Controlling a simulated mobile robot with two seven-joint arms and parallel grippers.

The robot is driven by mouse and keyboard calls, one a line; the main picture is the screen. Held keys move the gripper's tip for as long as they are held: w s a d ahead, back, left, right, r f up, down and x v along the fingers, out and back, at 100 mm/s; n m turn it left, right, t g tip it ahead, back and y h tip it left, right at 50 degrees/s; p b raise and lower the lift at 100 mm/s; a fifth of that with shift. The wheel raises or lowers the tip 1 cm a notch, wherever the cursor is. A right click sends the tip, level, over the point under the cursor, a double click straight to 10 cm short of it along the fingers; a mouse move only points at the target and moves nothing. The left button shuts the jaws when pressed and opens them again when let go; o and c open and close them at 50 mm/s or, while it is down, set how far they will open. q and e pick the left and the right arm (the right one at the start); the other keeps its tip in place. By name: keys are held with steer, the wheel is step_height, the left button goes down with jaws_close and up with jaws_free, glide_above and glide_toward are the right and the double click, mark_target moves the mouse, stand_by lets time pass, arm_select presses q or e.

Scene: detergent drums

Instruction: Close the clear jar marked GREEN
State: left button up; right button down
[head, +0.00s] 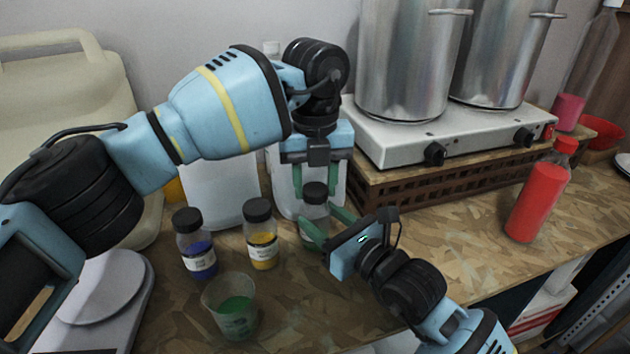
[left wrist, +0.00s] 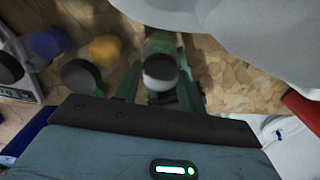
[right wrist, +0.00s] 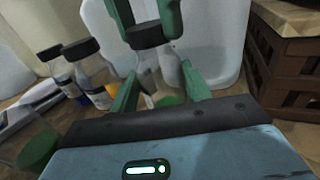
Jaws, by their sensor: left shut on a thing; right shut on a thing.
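The clear jar (head: 313,228) stands upright on the bench with green contents low inside; its marking is not readable. Its black lid (head: 314,192) is at the jar's mouth, and I cannot tell whether it is fully seated. My left gripper (head: 315,188) points down from above, shut on the lid. In the right wrist view, its fingers straddle the lid (right wrist: 145,35). My right gripper (head: 316,226) comes from the right front, shut on the jar's body, which also shows in the right wrist view (right wrist: 168,72). The left wrist view shows the lid (left wrist: 160,72) between the fingers.
A yellow jar (head: 262,245) and a blue jar (head: 198,257), both black-lidded, stand to the left. A cup of green stuff (head: 233,312) is in front. A hot plate (head: 410,135) with steel pots stands behind right. A red bottle (head: 540,195) stands at right.

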arm_select(q)
steer(key=shift+m, duration=0.6)
steer(key=o, duration=1.1)
steer(key=shift+r, duration=2.25)
steer(key=shift+c, duration=0.4)
steer(key=shift+r+n, duration=1.6)
steer(key=shift+r, duration=0.15)
